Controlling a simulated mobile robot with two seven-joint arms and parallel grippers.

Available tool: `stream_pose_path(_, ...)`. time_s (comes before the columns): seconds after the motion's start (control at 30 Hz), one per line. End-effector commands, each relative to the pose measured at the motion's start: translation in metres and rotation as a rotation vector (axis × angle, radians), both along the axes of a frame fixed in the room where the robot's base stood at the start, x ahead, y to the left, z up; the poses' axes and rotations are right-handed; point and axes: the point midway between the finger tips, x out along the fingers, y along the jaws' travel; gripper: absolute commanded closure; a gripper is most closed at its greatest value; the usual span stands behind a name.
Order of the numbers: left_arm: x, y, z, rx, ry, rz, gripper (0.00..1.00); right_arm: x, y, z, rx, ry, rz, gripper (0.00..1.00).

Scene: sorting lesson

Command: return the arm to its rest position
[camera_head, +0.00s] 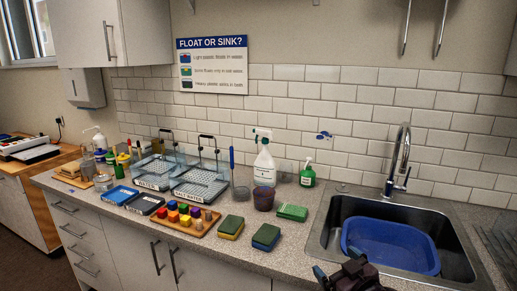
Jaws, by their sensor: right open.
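My right gripper (338,266) shows at the bottom edge, in front of the sink's near left corner. It is dark, open, and I see nothing between its fingers. Most of its arm is out of the picture. My left gripper is not in view.
The sink (328,225) holds a blue basin (385,246) under a tall faucet (402,160). The counter's front strip is mostly clear.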

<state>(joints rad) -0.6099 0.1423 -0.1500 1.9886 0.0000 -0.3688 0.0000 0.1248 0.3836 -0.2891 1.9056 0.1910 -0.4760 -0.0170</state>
Motion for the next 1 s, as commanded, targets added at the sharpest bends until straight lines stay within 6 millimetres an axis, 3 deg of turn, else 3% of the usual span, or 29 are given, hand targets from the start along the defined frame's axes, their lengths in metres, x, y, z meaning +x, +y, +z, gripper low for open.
stream_pose_path(0.4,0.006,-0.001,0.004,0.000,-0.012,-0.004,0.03,-0.132,-0.060,-0.117,0.036,0.144,-0.243,0.03)
stream_pose_path(0.7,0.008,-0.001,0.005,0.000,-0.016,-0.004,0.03,-0.237,-0.083,-0.190,0.068,0.356,-0.373,0.03)
stream_pose_path(0.83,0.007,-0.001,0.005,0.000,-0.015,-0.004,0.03,-0.260,-0.085,-0.203,0.069,0.400,-0.390,0.03)
stream_pose_path(1.0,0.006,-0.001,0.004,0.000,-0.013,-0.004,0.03,-0.267,-0.086,-0.206,0.066,0.412,-0.394,0.03)
